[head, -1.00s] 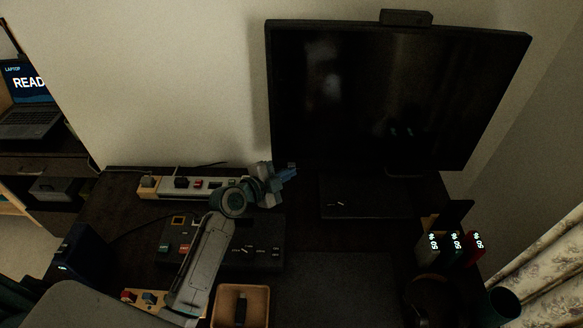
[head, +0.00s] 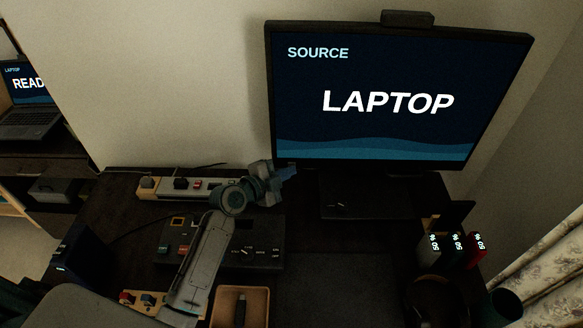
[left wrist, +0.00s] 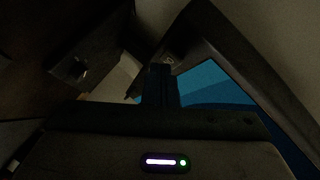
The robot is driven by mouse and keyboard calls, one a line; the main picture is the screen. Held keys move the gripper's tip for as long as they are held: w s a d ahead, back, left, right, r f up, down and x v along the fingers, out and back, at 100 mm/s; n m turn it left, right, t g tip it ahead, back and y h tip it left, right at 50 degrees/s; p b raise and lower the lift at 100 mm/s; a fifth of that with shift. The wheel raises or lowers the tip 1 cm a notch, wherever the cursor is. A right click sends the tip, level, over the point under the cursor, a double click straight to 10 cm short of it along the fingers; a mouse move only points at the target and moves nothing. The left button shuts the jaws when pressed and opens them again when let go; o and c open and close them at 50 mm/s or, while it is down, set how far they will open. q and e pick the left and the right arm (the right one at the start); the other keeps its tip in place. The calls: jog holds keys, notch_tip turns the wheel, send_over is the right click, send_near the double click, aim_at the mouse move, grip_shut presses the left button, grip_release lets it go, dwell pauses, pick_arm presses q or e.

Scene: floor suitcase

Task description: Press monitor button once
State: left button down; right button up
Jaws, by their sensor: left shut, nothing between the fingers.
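The monitor (head: 370,100) stands at the back of the desk. Its screen is lit and reads "SOURCE LAPTOP". My left gripper (head: 287,173) is shut and empty, its tips just below the monitor's lower left corner. In the left wrist view, the shut fingers (left wrist: 160,75) point toward the monitor's bezel (left wrist: 215,42), beside a small light-marked square (left wrist: 170,59) that looks like the button. I cannot tell whether the fingertips touch it. In the head view the button is not clearly visible. My right gripper is not in view.
A power strip (head: 155,194) and a black control panel (head: 265,230) lie under and beside my left arm. A wooden tray (head: 259,309) is in front. A laptop (head: 29,122) sits on the far left shelf.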

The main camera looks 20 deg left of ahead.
pick_arm(q)
jog(key=shift+s, duration=0.1)
jog(key=shift+s+d, duration=0.3)
jog(key=shift+s, duration=0.6)
jog(key=shift+s+d+r, duration=0.1)
jog(key=shift+s+d, duration=0.15)
jog(key=shift+s, duration=0.55)
jog(key=shift+s+d, duration=0.2)
jog(key=shift+s, duration=0.6)
jog(key=shift+s+d+r, duration=0.1)
jog(key=shift+s+d, duration=0.15)
jog(key=shift+s, duration=0.55)
jog(key=shift+f, duration=0.1)
